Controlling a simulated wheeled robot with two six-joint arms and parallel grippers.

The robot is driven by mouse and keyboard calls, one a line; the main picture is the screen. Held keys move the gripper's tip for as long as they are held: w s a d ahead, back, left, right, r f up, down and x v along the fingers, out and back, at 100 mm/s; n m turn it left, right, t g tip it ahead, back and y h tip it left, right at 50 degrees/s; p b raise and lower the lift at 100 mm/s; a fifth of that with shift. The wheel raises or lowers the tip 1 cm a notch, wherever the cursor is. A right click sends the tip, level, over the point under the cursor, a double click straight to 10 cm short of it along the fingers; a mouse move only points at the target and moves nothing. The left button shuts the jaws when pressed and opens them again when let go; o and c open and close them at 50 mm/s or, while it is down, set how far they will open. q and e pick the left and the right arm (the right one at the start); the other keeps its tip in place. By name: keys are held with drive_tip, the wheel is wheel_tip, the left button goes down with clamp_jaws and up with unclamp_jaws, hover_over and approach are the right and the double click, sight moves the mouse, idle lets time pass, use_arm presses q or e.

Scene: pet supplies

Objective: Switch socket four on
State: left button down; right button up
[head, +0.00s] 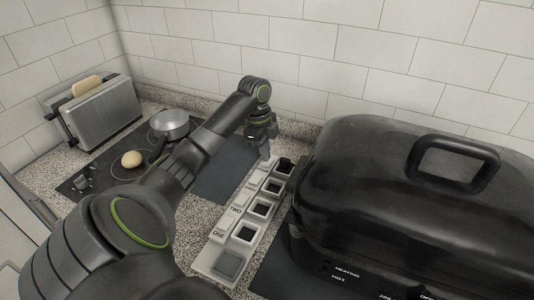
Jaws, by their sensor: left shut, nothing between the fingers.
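A pale grey power strip (221,250) lies on the counter, running from the front toward the back wall. It has a row of dark square sockets with labelled switches along their left side; "ONE" (218,234) and "TWO" (237,210) are readable near the front. The far socket (285,165), at the back end, is partly covered, and its switch and label cannot be made out. My left gripper (265,154) is shut and empty, pointing down at the switch side of that far end. I cannot tell whether it touches the strip. My right gripper is out of view.
A large black roaster (400,190) with a lid handle stands close on the strip's right. At left are a toaster (103,109) with bread, a hob (100,165) with a small pot (170,125), and a round bun (132,159). The tiled wall is behind.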

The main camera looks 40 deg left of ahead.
sight(265, 164)
use_arm(q)
drive_tip(key=shift+f+b, duration=0.3)
drive_tip(key=shift+f, duration=0.6)
idle(0.8)
wheel_tip(265, 164, up, 7)
drive_tip(key=p, duration=0.8)
idle(0.4)
